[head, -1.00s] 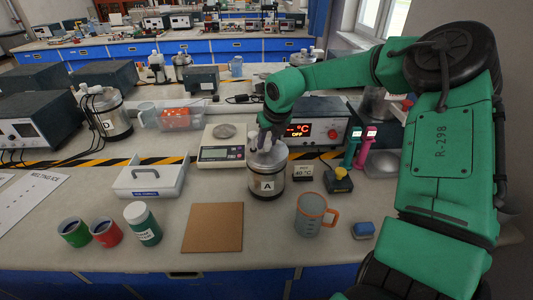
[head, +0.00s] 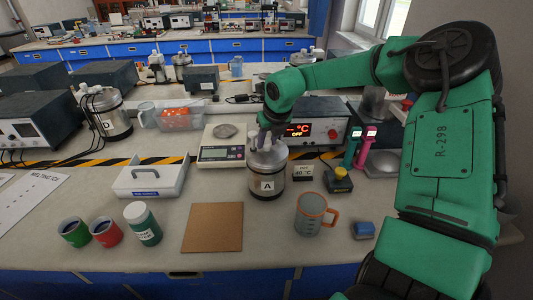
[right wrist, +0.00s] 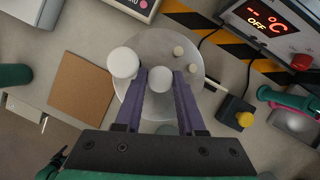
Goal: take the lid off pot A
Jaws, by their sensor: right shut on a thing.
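Pot A (head: 267,188) is a silvery pot with a dark band and an "A" label, standing upright on the bench in the middle of the head view. Its round, pale lid (right wrist: 160,51) shows from above in the right wrist view, with a central knob (right wrist: 159,80), a larger white cap at its left and small pegs at its right. My right gripper (head: 264,142) is above the pot, its purple fingers (right wrist: 160,86) on both sides of the knob, shut on it. I cannot make out any gap between lid and pot.
A brown square board (head: 212,228) lies front left of the pot, and a grey mug with an orange rim (head: 311,214) front right. A scale (head: 221,155) is behind left, a temperature unit (head: 313,121) behind right. A yellow-knobbed box (head: 338,181) stands at the right.

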